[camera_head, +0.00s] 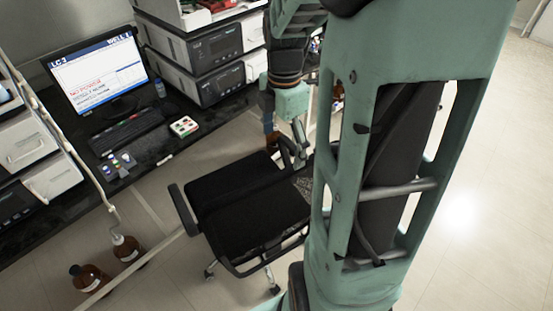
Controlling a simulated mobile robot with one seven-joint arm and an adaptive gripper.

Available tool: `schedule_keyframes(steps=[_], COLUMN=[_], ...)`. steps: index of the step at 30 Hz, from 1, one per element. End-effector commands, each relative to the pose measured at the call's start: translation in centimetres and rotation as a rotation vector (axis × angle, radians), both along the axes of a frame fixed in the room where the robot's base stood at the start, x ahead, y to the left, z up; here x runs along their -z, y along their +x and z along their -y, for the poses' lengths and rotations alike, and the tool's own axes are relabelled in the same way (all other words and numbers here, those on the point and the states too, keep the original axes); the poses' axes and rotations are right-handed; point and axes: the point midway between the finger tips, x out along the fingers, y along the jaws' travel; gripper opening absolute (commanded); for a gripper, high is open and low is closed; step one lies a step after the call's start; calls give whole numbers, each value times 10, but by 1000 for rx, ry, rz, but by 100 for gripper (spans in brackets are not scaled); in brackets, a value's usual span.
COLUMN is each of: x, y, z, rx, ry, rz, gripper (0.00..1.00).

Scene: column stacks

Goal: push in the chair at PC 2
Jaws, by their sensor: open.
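The black office chair (235,205) stands on the floor in front of the dark bench, its seat and left armrest (183,210) in plain view. Its right side and back are largely hidden behind my green body. A monitor (100,75) with a white and blue screen stands on the bench, with a keyboard (127,133) before it; a PC 2 label cannot be made out. My gripper (285,145) is open, pointing down at the chair's far armrest. Whether it touches the armrest cannot be told.
Stacked grey instruments (205,48) stand at the back of the bench. Brown bottles (127,248) stand low at the left, close to a pale rail. Open floor (465,200) lies at the right.

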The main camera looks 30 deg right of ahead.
Motion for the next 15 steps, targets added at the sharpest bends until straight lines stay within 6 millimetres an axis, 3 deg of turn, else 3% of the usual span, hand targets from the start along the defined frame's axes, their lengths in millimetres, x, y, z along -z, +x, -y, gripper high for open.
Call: schedule_keyframes(steps=[15], x=[90], y=[0], z=[0], rx=[2], ry=[1], rz=[-1], gripper=[87])
